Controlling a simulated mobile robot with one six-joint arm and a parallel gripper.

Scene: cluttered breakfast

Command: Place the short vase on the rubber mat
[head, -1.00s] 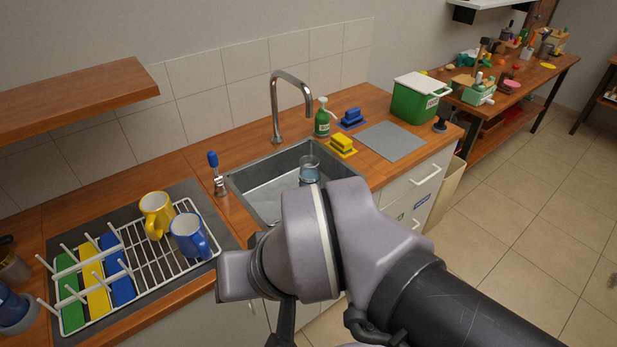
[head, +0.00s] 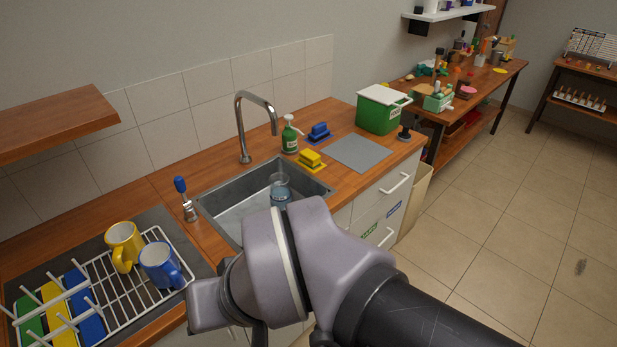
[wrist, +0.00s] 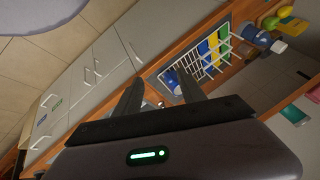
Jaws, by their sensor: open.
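I cannot clearly make out a short vase. A clear, bluish glass vessel (head: 281,190) stands in the sink, partly hidden by my arm; I cannot tell if it is the vase. A flat grey square mat (head: 358,153) lies bare on the counter right of the sink. A dark mat (head: 203,262) lies under the dish rack; I cannot tell which one is rubber. My gripper (wrist: 160,88) is open in the wrist view, with nothing seen between its fingers. In the head view my arm hides it.
The white dish rack (head: 143,290) holds a yellow mug (head: 122,245), a blue mug (head: 158,266) and coloured boards. A tall faucet (head: 240,125), soap bottle (head: 289,137), yellow sponge (head: 311,158) and blue sponge (head: 319,131) stand around the sink (head: 215,198). A green bin (head: 376,113) stands behind the grey mat.

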